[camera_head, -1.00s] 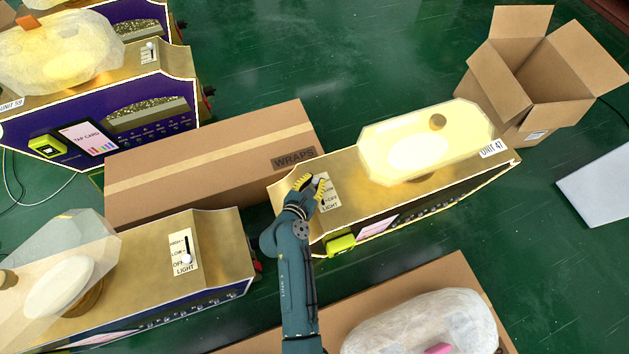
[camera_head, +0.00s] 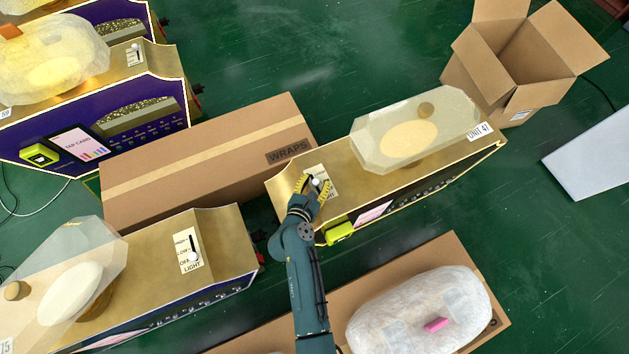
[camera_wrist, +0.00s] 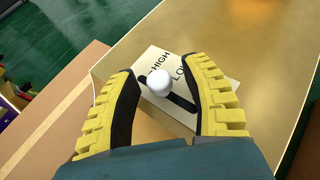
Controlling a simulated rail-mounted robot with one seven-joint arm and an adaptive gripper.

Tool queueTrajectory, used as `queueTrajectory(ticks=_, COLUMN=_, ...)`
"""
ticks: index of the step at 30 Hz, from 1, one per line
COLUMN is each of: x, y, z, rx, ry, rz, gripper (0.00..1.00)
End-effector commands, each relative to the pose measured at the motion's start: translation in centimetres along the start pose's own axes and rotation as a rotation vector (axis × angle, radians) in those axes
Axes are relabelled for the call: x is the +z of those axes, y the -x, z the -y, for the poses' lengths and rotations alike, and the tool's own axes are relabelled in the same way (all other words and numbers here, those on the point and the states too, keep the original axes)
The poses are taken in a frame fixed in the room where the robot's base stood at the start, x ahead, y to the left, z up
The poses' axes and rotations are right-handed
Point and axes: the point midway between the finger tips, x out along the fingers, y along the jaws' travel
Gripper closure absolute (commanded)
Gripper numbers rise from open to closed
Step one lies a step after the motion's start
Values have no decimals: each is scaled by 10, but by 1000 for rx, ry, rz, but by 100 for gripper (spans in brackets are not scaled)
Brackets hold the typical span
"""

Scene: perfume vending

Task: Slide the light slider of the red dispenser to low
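The unit labelled UNIT 47 (camera_head: 345,200) stands under my gripper; its gold top shows, but I cannot make out a red body colour. Its light panel (camera_head: 331,185) is partly hidden by my fingers. In the wrist view the white slider knob (camera_wrist: 159,82) stands over a black slot (camera_wrist: 181,101), near the HIGH and LOW labels; the knob's exact setting is hard to tell. My gripper (camera_head: 314,187) has its yellow fingers on either side of the knob, with a visible gap at each side (camera_wrist: 163,88). The unit's clear dome (camera_head: 440,108) looks pale.
A WRAPS carton (camera_head: 215,150) lies close behind the unit. Another gold-topped dispenser (camera_head: 222,235) stands at left, its slider (camera_head: 193,257) near OFF. Purple dispensers (camera_head: 160,130) stand at back left. An open box (camera_head: 515,85) is at back right. A wrapped item (camera_head: 425,315) lies in front.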

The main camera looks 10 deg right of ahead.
Motion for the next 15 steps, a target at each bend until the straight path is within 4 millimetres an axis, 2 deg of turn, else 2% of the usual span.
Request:
queueTrajectory(ticks=5, x=0, y=2, z=-1, rx=1, ry=0, rz=1, gripper=53)
queueTrajectory(ticks=8, x=0, y=13, z=-1, rx=3, ry=0, rz=2, gripper=53)
queueTrajectory(ticks=11, x=-1, y=33, z=0, rx=4, ry=0, rz=1, gripper=53)
queueTrajectory(ticks=15, x=-1, y=70, z=-1, rx=5, ry=2, rz=1, gripper=53)
